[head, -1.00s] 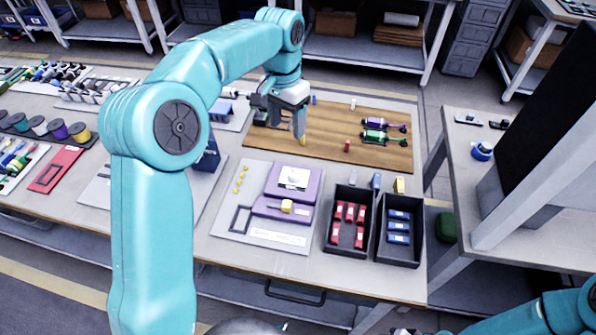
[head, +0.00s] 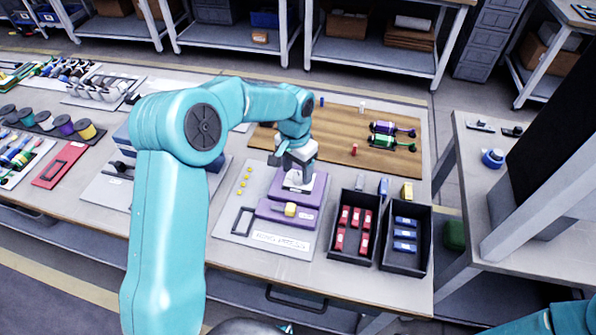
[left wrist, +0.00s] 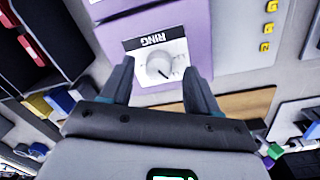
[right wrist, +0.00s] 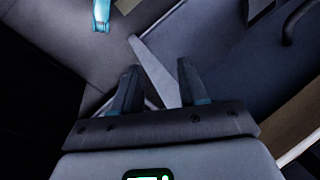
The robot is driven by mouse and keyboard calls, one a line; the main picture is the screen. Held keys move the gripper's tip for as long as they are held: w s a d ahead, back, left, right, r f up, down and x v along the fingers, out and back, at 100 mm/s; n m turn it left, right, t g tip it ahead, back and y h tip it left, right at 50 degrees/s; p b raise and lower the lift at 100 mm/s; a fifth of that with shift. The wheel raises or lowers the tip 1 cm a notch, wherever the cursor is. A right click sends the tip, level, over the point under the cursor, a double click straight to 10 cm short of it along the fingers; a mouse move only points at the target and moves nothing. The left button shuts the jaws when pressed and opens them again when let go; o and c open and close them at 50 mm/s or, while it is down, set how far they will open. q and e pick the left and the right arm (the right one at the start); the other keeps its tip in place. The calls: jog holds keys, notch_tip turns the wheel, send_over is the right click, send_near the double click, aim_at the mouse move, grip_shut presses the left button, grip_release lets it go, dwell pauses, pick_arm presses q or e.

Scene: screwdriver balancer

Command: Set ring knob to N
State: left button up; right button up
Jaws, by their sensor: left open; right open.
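The ring knob (left wrist: 158,65) is a round, pale dial with a dark mark towards its lower right, on a white plate labelled RING (left wrist: 150,40). The plate sits on the purple unit (left wrist: 212,25), which also shows in the head view (head: 270,206). My left gripper (left wrist: 158,68) is open, with one finger on each side of the knob in the left wrist view. I cannot tell whether the fingers touch it. My right gripper (right wrist: 155,65) is open and empty, away from the bench top.
Two black bins with red blocks (head: 344,218) and blue blocks (head: 405,235) stand to the right. Behind is a wooden board (head: 340,135) with screwdrivers and pegs. Several yellow tags (head: 244,183) lie left.

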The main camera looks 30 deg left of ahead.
pick_arm(q)
jog(key=shift+w+d+f, duration=0.1)
jog(key=shift+f, duration=0.8)
jog(key=c, duration=1)
jog(key=shift+c, duration=0.2)
